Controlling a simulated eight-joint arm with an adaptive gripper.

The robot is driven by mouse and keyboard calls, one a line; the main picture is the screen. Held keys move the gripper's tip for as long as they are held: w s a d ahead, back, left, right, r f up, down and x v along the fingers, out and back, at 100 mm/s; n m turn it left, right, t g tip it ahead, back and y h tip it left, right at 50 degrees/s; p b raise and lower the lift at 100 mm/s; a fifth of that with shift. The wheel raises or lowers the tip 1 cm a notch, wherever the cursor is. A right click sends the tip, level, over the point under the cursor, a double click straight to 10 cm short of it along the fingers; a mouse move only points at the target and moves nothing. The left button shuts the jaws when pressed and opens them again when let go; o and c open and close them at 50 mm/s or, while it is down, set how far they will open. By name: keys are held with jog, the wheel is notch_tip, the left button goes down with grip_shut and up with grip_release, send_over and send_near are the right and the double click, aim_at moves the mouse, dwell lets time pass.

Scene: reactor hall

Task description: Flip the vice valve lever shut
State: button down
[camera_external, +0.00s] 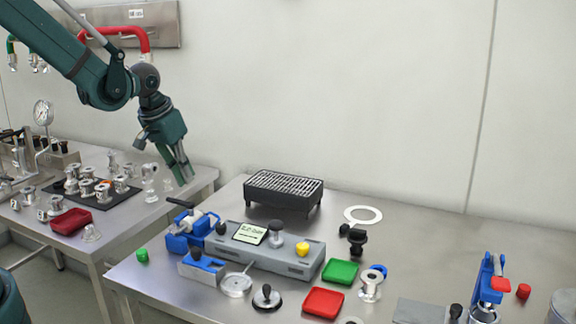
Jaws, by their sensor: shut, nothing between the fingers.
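A blue vice (184,238) stands at the left end of the grey fixture on the right-hand table. A metal part sits at its top, with a black-ended lever (180,202) sticking out up and to the left. I cannot tell the valve's exact lever position at this size. My gripper (184,181) is shut and empty, pointing down above the gap side of the left table. It is up and behind the vice in the picture, apart from the lever.
A black grill box (284,193) stands behind the grey fixture (290,262). Red (323,302) and green (340,271) trays lie in front. Another blue device (487,285) stands at right. The left table (120,228) holds several metal fittings.

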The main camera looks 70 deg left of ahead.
jog(key=v, duration=0.8)
jog(key=shift+w+d+r+p, duration=0.2)
jog(key=shift+p, duration=0.25)
dwell(0.4)
jog(key=s+d+m+t+b, duration=0.1)
jog(key=s+d, duration=0.3)
jog(key=d, duration=0.5)
jog(key=s+d+r+m+t+h+b, duration=0.1)
jog(key=s+d+m+b, duration=0.1)
jog(key=d, duration=0.7)
jog(key=s+d+r+m+t+h+b, duration=0.1)
jog(key=s+d+m, duration=0.2)
jog(key=d, duration=0.6)
jog(key=s, duration=0.2)
jog(key=shift+s+t, duration=0.3)
jog(key=shift+t, duration=0.1)
jog(key=shift+r, duration=0.1)
dwell(1.8)
